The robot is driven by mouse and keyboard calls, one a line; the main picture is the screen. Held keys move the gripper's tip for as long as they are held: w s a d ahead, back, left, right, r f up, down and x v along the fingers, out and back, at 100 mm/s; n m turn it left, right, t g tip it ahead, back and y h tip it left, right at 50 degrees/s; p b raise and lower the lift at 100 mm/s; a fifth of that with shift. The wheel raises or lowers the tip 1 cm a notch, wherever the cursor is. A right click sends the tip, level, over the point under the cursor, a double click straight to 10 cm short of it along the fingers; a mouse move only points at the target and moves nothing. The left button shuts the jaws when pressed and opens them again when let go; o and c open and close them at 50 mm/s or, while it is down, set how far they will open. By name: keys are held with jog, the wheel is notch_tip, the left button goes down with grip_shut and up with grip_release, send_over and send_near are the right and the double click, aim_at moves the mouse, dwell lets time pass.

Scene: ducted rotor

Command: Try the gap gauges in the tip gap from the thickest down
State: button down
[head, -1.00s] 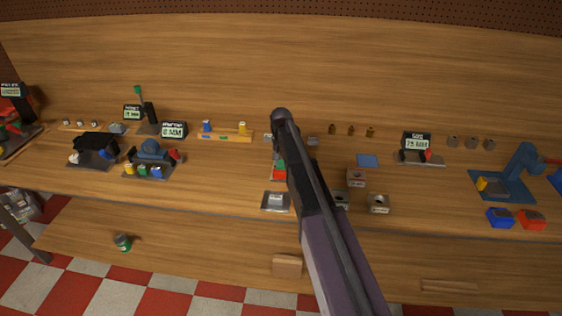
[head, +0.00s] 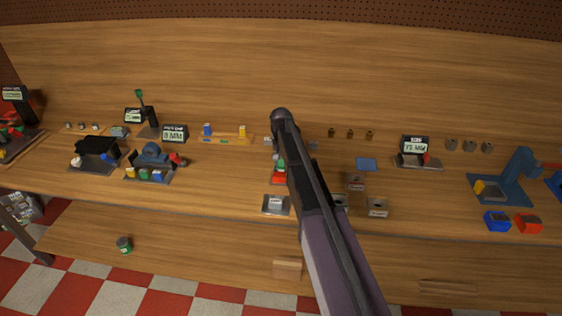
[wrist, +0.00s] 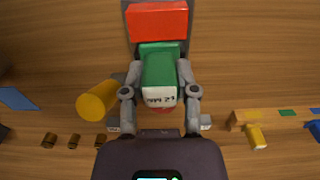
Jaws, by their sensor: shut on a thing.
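In the wrist view my gripper (wrist: 160,94) is shut on a green block (wrist: 159,70) with a white end face bearing small dark lettering, which I cannot read surely. A red block (wrist: 157,21) lies just beyond it on a dark plate. In the head view my arm hides the gripper; a small red piece (head: 279,176) shows beside the arm. A wooden rack (head: 222,138) holds a blue piece (head: 207,130) and a yellow piece (head: 242,131). I cannot tell which fixture has the tip gap.
A blue device (head: 152,155) with small coloured blocks stands left on a dark plate, near a display (head: 174,134). Grey square blocks (head: 377,208) sit right of my arm. A blue pad (head: 366,164) lies behind them.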

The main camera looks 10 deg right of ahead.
jog(key=shift+r+p, duration=2.35)
jog(key=shift+r, duration=0.2)
jog(key=shift+s, duration=0.1)
